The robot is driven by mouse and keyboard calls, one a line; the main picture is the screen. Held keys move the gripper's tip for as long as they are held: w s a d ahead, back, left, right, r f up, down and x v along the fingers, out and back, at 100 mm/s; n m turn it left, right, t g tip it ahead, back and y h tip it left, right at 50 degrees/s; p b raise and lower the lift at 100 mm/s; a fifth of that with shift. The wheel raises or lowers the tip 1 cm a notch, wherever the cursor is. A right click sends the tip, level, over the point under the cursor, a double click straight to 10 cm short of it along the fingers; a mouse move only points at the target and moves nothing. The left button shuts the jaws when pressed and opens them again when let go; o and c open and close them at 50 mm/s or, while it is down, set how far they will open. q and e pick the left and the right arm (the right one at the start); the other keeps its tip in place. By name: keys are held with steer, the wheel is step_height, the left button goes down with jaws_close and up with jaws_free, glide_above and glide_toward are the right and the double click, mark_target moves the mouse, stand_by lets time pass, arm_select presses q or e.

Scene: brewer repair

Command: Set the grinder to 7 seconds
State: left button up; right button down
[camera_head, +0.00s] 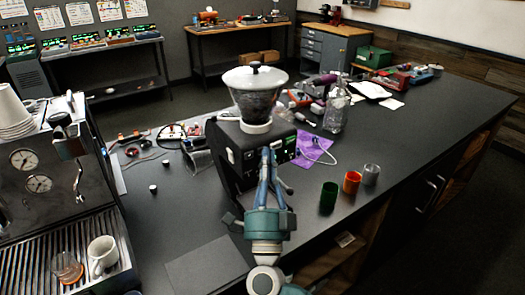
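The grinder (228,165) stands on the dark counter. It has a black body, a clear hopper (256,100) and a white lid with a dark knob. Its front panel (284,148) shows small green marks, too small to read, so I cannot tell the set time. My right gripper (269,153) reaches up from the bottom of the view, in front of the grinder. Its blue fingers run close together with their tips at the panel and hide part of it. They look shut with nothing between them. I cannot tell whether the tips touch the panel. My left gripper is not in view.
An espresso machine (60,190) with a white cup (102,254) stands at left. Green (329,196), orange (351,182) and grey (371,174) cups stand right of the grinder, near the counter edge. Cables, bottles and tools lie behind. The counter (440,125) is clear farther right.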

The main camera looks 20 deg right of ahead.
steer(key=shift+s+d, duration=0.2)
steer(key=shift+s, duration=0.45)
steer(key=s, duration=0.1)
steer(key=s+d+p, duration=0.1)
steer(key=s, duration=0.1)
steer(key=s+p, duration=0.1)
steer(key=shift+s+d, duration=0.25)
steer(key=shift+s, duration=0.1)
steer(key=shift+a, duration=0.1)
